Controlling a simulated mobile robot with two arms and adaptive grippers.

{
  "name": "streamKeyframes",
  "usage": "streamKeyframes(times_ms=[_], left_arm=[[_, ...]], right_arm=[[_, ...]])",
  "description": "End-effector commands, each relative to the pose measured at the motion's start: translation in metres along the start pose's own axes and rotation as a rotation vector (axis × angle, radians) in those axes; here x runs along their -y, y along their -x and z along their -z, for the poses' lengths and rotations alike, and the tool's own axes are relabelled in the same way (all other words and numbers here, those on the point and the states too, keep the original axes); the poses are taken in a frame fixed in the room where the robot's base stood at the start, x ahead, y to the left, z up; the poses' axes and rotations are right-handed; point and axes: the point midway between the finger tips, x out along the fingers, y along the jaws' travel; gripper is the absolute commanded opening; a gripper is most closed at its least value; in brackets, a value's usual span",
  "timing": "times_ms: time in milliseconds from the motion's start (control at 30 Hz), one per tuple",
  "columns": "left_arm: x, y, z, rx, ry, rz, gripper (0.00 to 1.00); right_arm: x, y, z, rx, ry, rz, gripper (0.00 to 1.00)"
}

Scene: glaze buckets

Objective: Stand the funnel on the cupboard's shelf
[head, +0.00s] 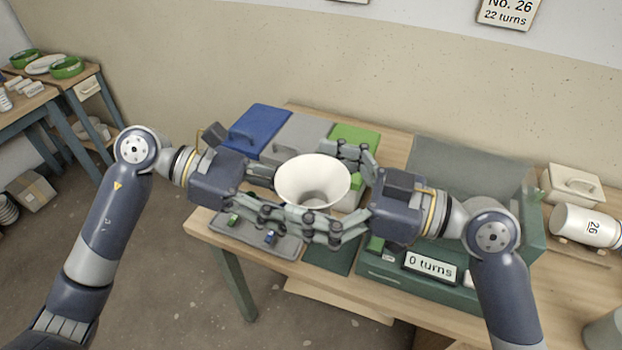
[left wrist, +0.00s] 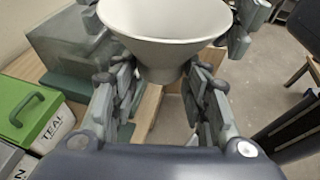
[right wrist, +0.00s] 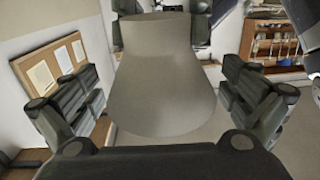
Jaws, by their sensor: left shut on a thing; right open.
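The funnel (head: 312,182) is cream white, wide mouth up, held in the air above the front of the workbench. My left gripper (head: 284,200) comes from the left and is shut on the funnel's narrower lower part; the left wrist view shows its fingers either side of the funnel (left wrist: 165,28). My right gripper (head: 338,192) comes from the right, open, its fingers spread around the funnel. In the right wrist view a gap shows on both sides of the funnel (right wrist: 165,95). A shelf unit with items (right wrist: 274,45) shows there; I cannot tell if it is the cupboard.
Below are blue (head: 258,128), grey and green (head: 357,137) lidded boxes, a grey tray (head: 290,245) with small items and a dark green box with a "0 turns" sign (head: 430,267). A white jar marked 26 (head: 585,226) lies at right. Another table stands far left.

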Motion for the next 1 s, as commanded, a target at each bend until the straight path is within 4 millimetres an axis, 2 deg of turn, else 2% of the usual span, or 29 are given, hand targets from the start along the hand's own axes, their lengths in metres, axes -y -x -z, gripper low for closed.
streamKeyframes(times_ms=[167,300,367,467,500,600,1000], left_arm=[[0.0000,0.0000,-0.0002,0.001,0.000,0.000,0.18],[0.0000,0.0000,-0.0002,0.001,0.000,0.000,0.18],[0.0000,0.0000,-0.0003,0.001,0.000,0.000,0.18],[0.0001,-0.0001,-0.0003,0.001,-0.001,0.000,0.18],[0.0002,-0.0002,-0.0003,0.001,-0.001,0.000,0.47],[0.0002,-0.0002,-0.0003,0.001,-0.001,0.001,0.65],[-0.0003,0.0043,0.0001,0.000,0.000,-0.001,0.65]], right_arm=[[-0.0001,0.0000,0.0000,0.000,0.000,0.000,1.00],[-0.0001,0.0002,-0.0001,0.000,0.000,0.000,0.70],[-0.0001,0.0002,-0.0001,0.000,0.000,0.000,0.59],[-0.0001,0.0002,-0.0001,0.000,0.000,0.000,0.58],[0.0000,0.0002,0.0000,0.000,0.000,0.000,0.58],[0.0000,0.0002,0.0000,0.000,0.000,0.000,0.58],[-0.0001,0.0003,0.0001,0.000,0.000,0.000,0.58]])
